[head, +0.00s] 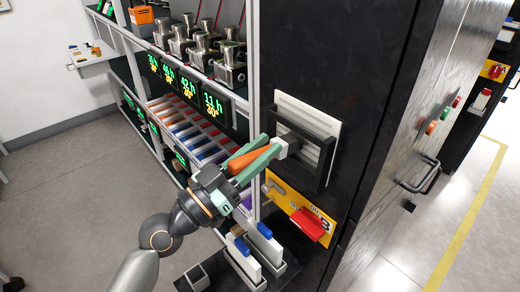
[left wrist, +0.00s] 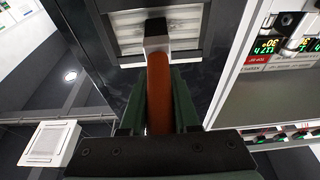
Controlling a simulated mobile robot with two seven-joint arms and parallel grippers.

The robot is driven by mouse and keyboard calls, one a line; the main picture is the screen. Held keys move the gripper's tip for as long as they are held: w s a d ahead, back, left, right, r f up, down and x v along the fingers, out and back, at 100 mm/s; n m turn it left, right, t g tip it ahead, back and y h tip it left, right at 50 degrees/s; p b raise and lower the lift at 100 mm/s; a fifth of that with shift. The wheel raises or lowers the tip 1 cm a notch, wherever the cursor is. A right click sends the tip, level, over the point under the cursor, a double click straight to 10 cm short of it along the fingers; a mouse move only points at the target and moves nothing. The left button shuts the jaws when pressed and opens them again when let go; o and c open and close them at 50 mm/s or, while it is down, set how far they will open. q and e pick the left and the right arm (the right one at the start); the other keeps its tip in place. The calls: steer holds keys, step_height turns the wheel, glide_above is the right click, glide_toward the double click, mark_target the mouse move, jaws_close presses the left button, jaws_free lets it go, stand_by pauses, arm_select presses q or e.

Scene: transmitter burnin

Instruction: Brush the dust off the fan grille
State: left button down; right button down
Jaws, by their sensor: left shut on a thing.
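The fan grille (head: 311,152) is a pale slatted panel in a black frame on the side of a dark cabinet; it also shows at the top of the left wrist view (left wrist: 126,34). My left gripper (head: 268,149) is shut on the orange handle of a brush (head: 246,160). The brush points at the grille, with its pale collar and dark bristle end in front of the slats. In the left wrist view the brush (left wrist: 159,92) lies between the green fingers. I cannot tell whether the bristles touch the slats, and no dust can be made out. My right gripper is out of view.
Below the grille is a yellow panel (head: 290,203) with a red handle (head: 309,225). A rack with lit displays (head: 213,104) and metal devices stands to the left. White and blue units (head: 264,243) stand below. Open floor (head: 70,180) lies at left.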

arm_select(q)
steer(key=shift+w+d, duration=0.15)
steer(key=shift+d, duration=0.1)
steer(key=shift+s, duration=0.3)
steer(key=shift+s+d, duration=0.2)
steer(key=shift+s, duration=0.1)
steer(key=shift+p, duration=0.3)
steer(key=shift+s+d, duration=0.45)
steer(key=shift+p, duration=0.3)
